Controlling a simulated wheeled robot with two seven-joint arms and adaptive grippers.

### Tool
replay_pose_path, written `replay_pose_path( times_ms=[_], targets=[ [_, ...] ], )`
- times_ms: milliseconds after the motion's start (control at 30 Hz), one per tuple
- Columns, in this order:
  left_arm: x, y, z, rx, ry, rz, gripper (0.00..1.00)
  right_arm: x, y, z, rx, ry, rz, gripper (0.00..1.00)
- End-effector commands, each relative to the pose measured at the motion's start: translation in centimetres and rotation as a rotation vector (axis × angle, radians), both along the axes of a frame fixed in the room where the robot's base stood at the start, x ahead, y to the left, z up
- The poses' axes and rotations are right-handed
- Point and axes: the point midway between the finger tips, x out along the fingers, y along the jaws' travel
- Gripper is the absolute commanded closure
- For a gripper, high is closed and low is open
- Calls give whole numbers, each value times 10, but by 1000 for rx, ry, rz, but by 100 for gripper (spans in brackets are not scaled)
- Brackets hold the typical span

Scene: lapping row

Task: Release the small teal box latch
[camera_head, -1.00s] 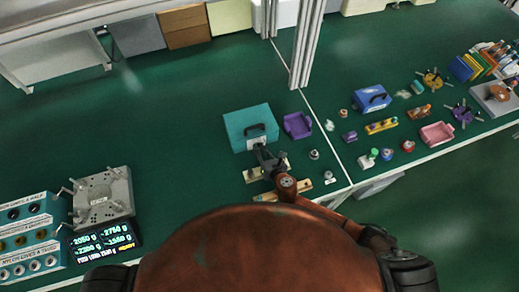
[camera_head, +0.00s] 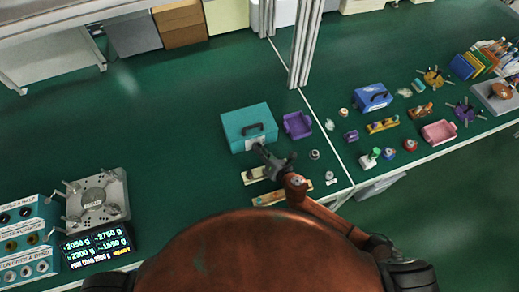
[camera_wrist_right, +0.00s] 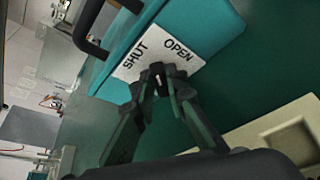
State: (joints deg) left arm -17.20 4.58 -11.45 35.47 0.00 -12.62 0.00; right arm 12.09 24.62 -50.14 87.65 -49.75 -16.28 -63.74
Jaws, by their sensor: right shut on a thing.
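The small teal box (camera_head: 247,126) stands on the green bench with a black handle on its lid. In the right wrist view the teal box (camera_wrist_right: 208,20) fills the top, and its white plate (camera_wrist_right: 182,47) reads SHUT and OPEN. My right gripper (camera_wrist_right: 158,76) is shut on the small latch at the plate's lower edge, between the two words. The fingertips hide most of the latch. In the head view my right gripper (camera_head: 259,149) reaches the front of the box. My left gripper is not in view.
A purple tray (camera_head: 298,125) stands right of the teal box. Wooden holders (camera_head: 268,199) and small parts lie near my right arm. A blue box (camera_head: 373,97) and a pink tray (camera_head: 438,132) are farther right.

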Motion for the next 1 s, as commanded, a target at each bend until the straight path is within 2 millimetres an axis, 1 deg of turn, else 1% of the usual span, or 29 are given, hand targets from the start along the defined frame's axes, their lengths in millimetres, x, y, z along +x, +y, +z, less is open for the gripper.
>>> replay_pose_path(
  times_ms=[167,200,400,433,667,767,867,1000],
  targets=[
    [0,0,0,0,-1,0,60,1,0,1,0,-1,-2,100],
    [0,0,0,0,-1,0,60,1,0,1,0,-1,-2,84],
    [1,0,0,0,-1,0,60,1,0,1,-1,-1,0,71],
    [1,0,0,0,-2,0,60,1,0,0,-1,-1,0,70],
    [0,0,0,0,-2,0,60,0,0,0,-1,-1,0,70],
    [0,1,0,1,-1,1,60,-3,-3,1,-2,-1,0,70],
    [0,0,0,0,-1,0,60,-12,-8,5,-2,-1,1,70],
    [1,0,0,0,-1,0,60,-35,-22,12,-2,0,0,70]
  ],
)
